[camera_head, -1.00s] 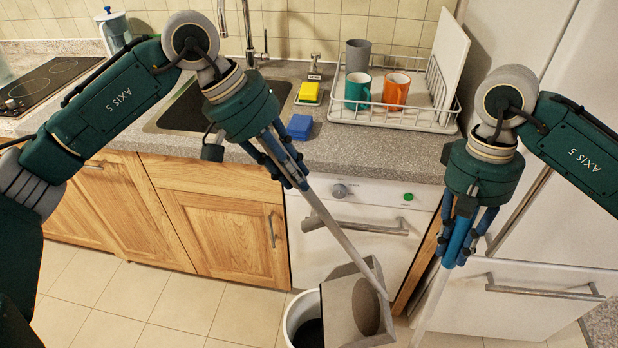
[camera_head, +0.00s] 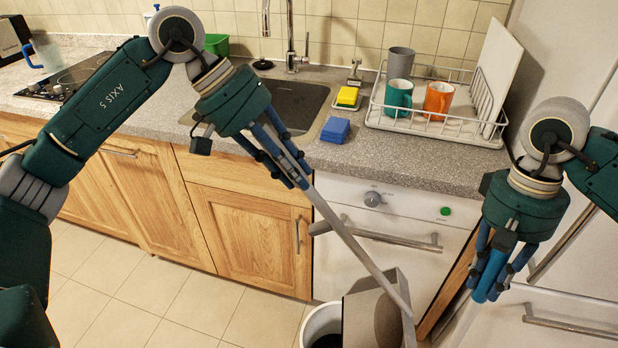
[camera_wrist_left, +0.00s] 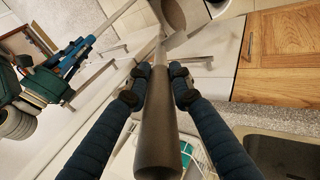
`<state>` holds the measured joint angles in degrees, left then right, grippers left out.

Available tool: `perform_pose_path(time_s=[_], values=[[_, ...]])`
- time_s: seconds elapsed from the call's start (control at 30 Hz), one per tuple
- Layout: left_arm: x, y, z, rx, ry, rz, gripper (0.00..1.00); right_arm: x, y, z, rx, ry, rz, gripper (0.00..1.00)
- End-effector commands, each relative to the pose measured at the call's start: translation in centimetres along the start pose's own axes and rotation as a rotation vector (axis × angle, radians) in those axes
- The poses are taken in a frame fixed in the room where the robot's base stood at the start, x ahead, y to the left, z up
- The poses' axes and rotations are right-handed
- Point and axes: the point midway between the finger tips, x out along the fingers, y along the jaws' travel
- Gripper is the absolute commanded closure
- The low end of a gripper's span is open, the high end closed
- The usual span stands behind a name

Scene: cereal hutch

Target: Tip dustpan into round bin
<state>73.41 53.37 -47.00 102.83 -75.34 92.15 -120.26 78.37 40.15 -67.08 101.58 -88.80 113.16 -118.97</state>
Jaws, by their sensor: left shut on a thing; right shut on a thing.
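The dustpan (camera_head: 363,310) is grey, with a long pale shaft running up to my left gripper (camera_head: 303,180), which is shut on its handle. In the left wrist view the thick grey grip (camera_wrist_left: 157,125) lies between the fingers of my left gripper (camera_wrist_left: 158,78). The pan hangs low and tilted at the right side of the round white bin (camera_head: 312,324), overlapping its rim in the picture. A dark grey rounded shape shows at the pan; I cannot tell what it is. The bin's inside looks dark. My right gripper (camera_head: 487,288) is shut on a pale stick (camera_head: 456,318), whose lower end is out of frame.
The counter (camera_head: 400,158) holds a dish rack (camera_head: 425,122) with mugs, a yellow sponge (camera_head: 347,96) and a blue sponge (camera_head: 335,130). The white appliance front with its bar handle (camera_head: 400,238) stands behind the dustpan. Tiled floor (camera_head: 180,290) is clear at the left.

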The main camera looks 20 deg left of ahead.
Motion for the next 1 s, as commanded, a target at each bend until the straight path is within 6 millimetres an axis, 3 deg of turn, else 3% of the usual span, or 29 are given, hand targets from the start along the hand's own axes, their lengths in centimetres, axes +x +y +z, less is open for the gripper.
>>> perform_pose_path(time_s=[0.43, 1.0], values=[[-0.5, -0.4, -0.1, 0.002, 0.005, 0.022, 1.0, 0.6, 0.0, -0.1, 0.0, 0.0, 0.0, 1.0], [-2.1, -5.6, 0.1, 0.0, 0.009, 0.114, 1.0, 5.4, -0.2, -0.9, 0.0, 0.001, 0.0, 1.0]])
